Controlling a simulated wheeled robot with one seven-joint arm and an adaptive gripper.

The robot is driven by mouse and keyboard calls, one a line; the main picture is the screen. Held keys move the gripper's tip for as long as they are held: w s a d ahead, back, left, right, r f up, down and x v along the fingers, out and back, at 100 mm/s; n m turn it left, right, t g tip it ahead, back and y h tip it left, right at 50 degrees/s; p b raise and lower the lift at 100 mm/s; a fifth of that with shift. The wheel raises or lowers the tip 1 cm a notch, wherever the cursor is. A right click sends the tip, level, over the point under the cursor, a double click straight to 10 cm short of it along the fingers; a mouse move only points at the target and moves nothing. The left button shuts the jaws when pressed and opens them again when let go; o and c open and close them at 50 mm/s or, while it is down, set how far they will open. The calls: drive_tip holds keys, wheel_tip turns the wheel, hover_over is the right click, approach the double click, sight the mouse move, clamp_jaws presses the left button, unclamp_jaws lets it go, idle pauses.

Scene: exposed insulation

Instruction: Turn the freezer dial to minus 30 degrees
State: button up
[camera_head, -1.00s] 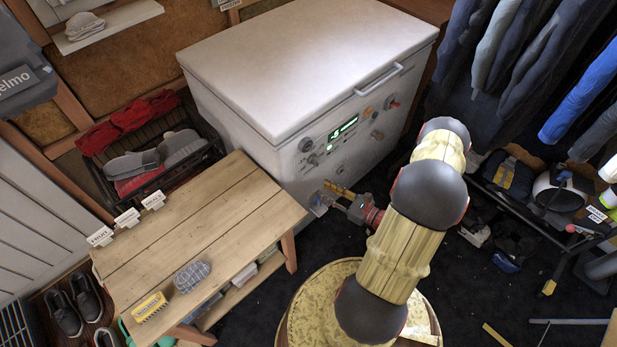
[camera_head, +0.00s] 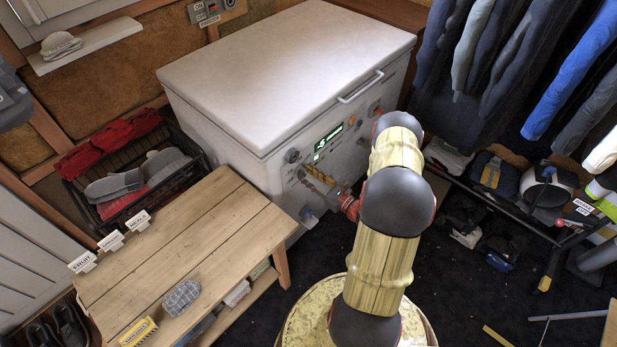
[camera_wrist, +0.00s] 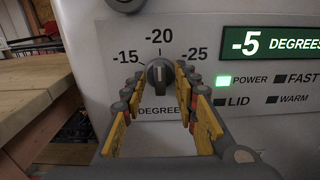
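The white chest freezer (camera_head: 290,70) stands at the back centre. Its dark grey dial (camera_wrist: 158,77) is near the middle of the wrist view, below the printed marks -15, -20 and -25. Its ridge looks roughly upright, toward -20. No -30 mark is visible. My gripper (camera_wrist: 160,84) is open, with yellow-padded fingers on the left and right of the dial. Small gaps seem to remain, but contact is hard to judge. In the head view my gripper (camera_head: 314,180) is at the freezer's front panel and partly covers it. The green display (camera_wrist: 268,43) reads -5 degrees.
Another round knob (camera_wrist: 126,3) sits above the dial. A wooden bench (camera_head: 185,250) stands close to the left of the panel. A black crate with clothing (camera_head: 140,165) is behind it. A clothes rack and shelf (camera_head: 500,205) are at right. Dark floor lies between.

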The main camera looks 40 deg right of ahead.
drive_tip(key=c, duration=0.3)
drive_tip(key=c, duration=0.4)
clamp_jaws()
